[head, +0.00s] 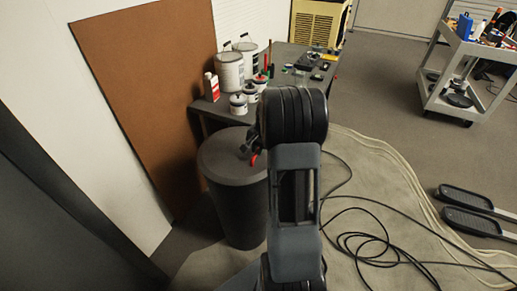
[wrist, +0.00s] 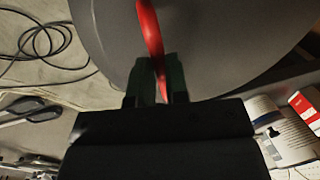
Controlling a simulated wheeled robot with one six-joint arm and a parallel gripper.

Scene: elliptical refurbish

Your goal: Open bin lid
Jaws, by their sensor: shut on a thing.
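The dark grey round bin (head: 240,215) stands at the end of the workbench. Its flat grey lid (head: 222,163) appears to sit level on top; any gap at the rim is hard to tell. A curved red handle (wrist: 149,28) runs over the lid (wrist: 215,45) in the wrist view. My gripper (wrist: 157,82) is shut on the lower end of this handle, with one dark finger on each side. In the head view my gripper (head: 250,148) is over the right side of the lid, partly hidden by my arm.
The workbench (head: 215,108) behind the bin holds paint cans (head: 230,72), small jars and tools. A brown board (head: 145,85) leans on the wall at left. Black cables (head: 365,240) lie on the floor at right. A grey tool cart (head: 462,75) stands at the back right.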

